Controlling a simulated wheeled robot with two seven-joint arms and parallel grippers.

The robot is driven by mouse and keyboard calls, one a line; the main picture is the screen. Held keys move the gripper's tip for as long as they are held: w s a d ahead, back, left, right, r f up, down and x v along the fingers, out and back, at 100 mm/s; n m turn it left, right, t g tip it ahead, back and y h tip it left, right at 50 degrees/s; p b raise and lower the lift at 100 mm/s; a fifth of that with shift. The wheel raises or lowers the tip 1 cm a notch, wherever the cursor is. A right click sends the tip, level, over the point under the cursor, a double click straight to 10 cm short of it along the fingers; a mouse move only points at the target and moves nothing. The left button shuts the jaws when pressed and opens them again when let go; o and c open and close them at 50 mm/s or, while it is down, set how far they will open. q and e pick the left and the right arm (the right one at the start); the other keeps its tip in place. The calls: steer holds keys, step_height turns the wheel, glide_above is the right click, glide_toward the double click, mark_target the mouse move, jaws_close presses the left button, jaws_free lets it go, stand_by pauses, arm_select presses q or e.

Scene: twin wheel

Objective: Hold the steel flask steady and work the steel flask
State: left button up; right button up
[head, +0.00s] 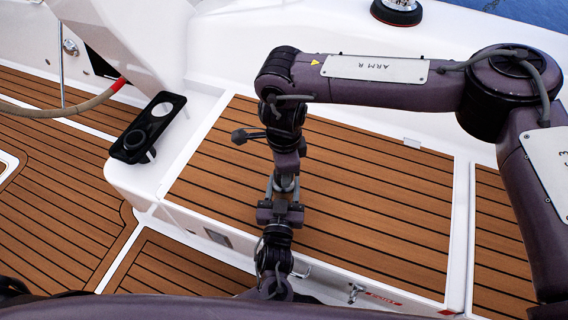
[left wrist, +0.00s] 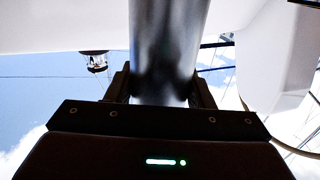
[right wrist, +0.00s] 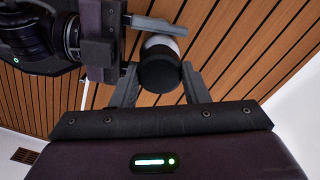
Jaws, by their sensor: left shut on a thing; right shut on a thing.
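My left gripper (head: 280,206) reaches in from the front and is shut on the body. My right gripper (right wrist: 158,88) comes from above and is shut on the black cap (right wrist: 158,68). Most of the flask is hidden by the grippers, and I cannot tell whether its base touches the seat.
A black holder (head: 130,145) with round recesses sits on the white ledge to the left. A steering wheel rim (head: 70,108) is at the far left. A black and chrome winch (head: 397,10) stands at the back. The teak seat (head: 375,200) is clear right of the grippers.

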steer(key=shift+f, duration=0.6)
stand_by(0.5)
